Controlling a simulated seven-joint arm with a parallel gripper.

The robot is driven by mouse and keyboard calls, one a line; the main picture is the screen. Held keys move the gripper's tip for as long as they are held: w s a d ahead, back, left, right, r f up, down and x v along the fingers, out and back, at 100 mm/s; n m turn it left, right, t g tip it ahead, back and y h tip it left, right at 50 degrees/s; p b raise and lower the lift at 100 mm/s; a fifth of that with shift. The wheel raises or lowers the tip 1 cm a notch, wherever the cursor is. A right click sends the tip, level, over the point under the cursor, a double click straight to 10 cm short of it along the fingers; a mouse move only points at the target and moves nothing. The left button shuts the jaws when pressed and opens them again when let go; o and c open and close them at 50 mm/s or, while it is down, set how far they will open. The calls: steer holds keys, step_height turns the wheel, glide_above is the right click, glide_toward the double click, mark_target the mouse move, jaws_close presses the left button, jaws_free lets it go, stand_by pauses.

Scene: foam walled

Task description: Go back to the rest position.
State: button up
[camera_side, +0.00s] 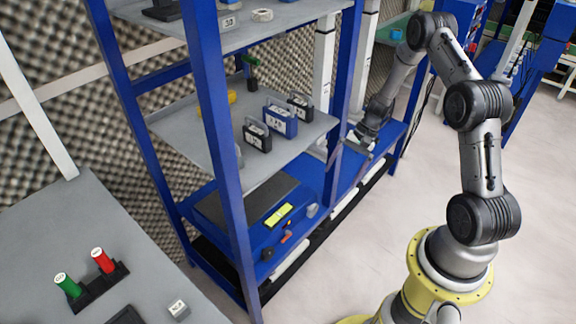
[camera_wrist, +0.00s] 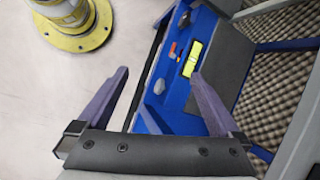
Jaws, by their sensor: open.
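My gripper (camera_side: 352,152) is at the front right edge of the blue shelf rack (camera_side: 226,160), beside its right post in the side view. In the wrist view its two purple fingers (camera_wrist: 160,95) are spread wide apart with nothing between them. The blue lower shelf and bare floor show beyond the fingers. I see no contact between the fingers and the rack, though the gap to the post is hard to judge.
The middle shelf (camera_side: 180,125) holds several small cases, including a blue one (camera_side: 280,120). The lower shelf has a yellow-green level (camera_side: 278,214), also in the wrist view (camera_wrist: 192,60). A grey table (camera_side: 150,255) with green and red cylinders stands left. Floor (camera_side: 350,260) is clear.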

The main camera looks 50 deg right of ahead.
steer(key=s+a+r+n+h, duration=0.15)
steer(key=a+r+n, duration=0.35)
steer(key=r, duration=0.7)
steer(key=s+a+r+n+h, duration=0.1)
steer(key=s+a+r+n, duration=0.15)
steer(key=a+r, duration=0.6)
steer(key=s+a+r+n+t+h, duration=0.1)
steer(key=s+a+r+n+t, duration=0.1)
steer(key=s+r, duration=0.4)
steer(key=s+a+r+n+t+h, duration=0.1)
steer(key=s+r+n, duration=0.3)
steer(key=s, duration=0.6)
steer(key=shift+a+r+t+h, duration=0.35)
steer(key=shift+a+r+t, duration=0.15)
steer(key=shift+a+r, duration=0.35)
steer(key=shift+d+r+n, duration=0.1)
steer(key=shift+n, duration=0.15)
